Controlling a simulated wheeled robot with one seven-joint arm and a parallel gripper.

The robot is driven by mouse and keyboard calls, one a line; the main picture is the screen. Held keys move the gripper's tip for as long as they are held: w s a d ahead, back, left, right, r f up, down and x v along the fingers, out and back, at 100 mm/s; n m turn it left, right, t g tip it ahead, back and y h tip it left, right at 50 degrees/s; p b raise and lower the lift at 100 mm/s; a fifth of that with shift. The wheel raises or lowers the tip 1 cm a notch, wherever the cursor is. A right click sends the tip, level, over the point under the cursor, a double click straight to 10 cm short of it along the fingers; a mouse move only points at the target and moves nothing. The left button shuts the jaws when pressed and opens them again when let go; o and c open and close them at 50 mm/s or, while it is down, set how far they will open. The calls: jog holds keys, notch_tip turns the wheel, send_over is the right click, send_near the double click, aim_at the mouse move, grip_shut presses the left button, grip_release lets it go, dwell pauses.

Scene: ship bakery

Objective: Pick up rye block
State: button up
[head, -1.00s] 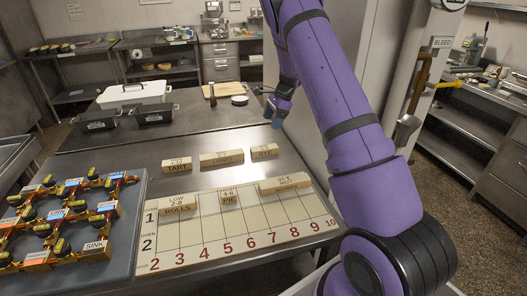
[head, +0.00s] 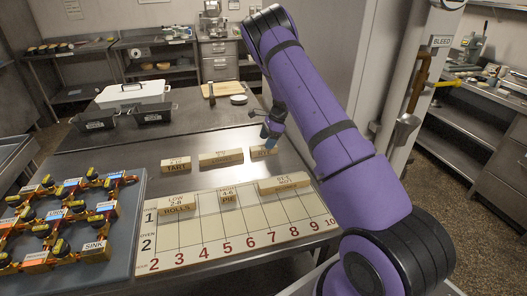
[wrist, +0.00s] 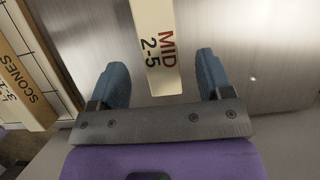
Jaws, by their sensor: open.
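The rye block (head: 264,151) is a pale wooden block at the right end of the back row on the steel table; only "RY" of its front label shows, and my gripper partly covers it. In the wrist view a pale block marked "MID 2-5" (wrist: 158,62), apparently the same one, points between my fingers with clear gaps on both sides. My gripper (head: 268,133) is open, with blue fingers, close above the block. It also shows in the wrist view (wrist: 164,75), holding nothing.
The tart block (head: 176,164) and another block (head: 221,158) stand left in the same row. The numbered board (head: 215,247) in front carries several blocks, including one (head: 285,182) near my gripper. A blue tray (head: 125,255) with fittings lies left.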

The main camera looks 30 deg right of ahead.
aim_at(263, 150)
jog(key=x, duration=0.4)
jog(key=shift+f, duration=0.15)
jog(key=c, duration=1)
jog(key=shift+c, duration=0.2)
